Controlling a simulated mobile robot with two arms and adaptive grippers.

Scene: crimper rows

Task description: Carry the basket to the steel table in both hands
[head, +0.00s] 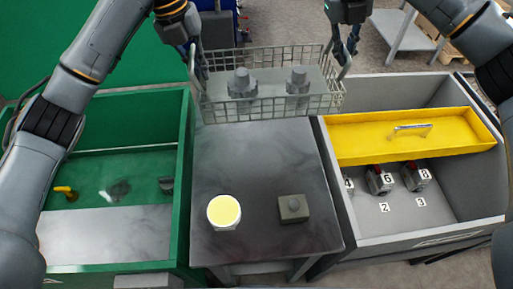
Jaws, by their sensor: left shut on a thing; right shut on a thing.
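The wire basket (322,104) is in the head view at the upper middle, over the far edge of the dark table between the two bins. It looks level and holds two grey metal parts, one at left (242,82) and one at right (297,80). My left gripper (197,62) is shut on the basket's left side. My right gripper (346,52) is shut on the basket's right side. I cannot tell whether the basket's bottom touches the table. A grey steel table (402,32) stands in the back right, partly hidden by my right arm.
A green bin (185,190) stands at left. A grey bin (340,195) with a yellow tray (410,135) and numbered parts stands at right. Floor shows behind.

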